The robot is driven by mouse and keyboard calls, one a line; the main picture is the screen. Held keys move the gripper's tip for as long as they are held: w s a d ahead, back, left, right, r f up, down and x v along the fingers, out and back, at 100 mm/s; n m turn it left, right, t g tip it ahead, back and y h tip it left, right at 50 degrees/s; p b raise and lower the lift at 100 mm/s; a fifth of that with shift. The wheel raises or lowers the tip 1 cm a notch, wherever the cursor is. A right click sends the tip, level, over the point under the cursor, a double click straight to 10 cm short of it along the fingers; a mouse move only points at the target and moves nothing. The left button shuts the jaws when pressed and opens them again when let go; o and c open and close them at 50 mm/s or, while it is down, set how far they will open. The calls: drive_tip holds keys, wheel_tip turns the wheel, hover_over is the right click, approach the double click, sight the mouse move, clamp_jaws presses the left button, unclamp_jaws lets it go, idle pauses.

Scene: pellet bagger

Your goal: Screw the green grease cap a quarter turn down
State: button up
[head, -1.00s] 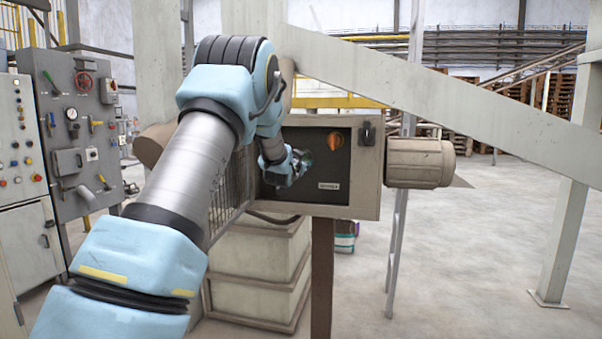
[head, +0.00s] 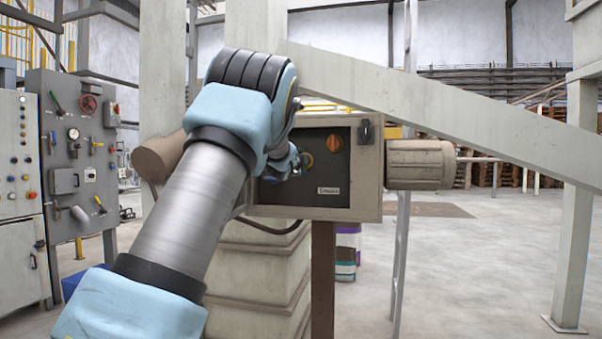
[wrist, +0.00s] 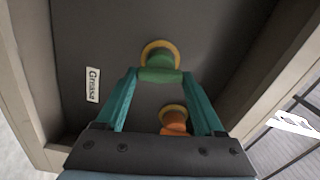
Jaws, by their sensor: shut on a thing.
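The green grease cap (wrist: 160,70) sits on a yellow ring on the dark panel (wrist: 105,35). In the wrist view it lies between the tips of my teal fingers. My gripper (wrist: 161,74) is shut on the cap, with a fingertip at each side of it. In the head view my gripper (head: 301,163) is at the panel's face, left of the orange knob (head: 334,142). The cap is mostly hidden there behind my gripper and wrist. The orange knob also shows in the wrist view (wrist: 174,122), between my fingers and nearer the palm.
The panel box has a raised pale frame (head: 368,200) around it. A white "Grease" label (wrist: 92,85) is on the panel. A motor (head: 420,165) juts from the box's right side. A sloping beam (head: 440,100) passes above. Open floor lies to the right.

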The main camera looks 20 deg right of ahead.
drive_tip(key=shift+f+m+b, duration=0.15)
drive_tip(key=shift+m+b, duration=0.75)
drive_tip(key=shift+m, duration=0.1)
drive_tip(key=o, duration=1.4)
drive_tip(key=shift+s, duration=0.1)
drive_tip(key=b+v, duration=0.2)
drive_tip(key=v, duration=0.8)
drive_tip(key=shift+s+a+b, duration=0.1)
drive_tip(key=shift+s+b, duration=0.2)
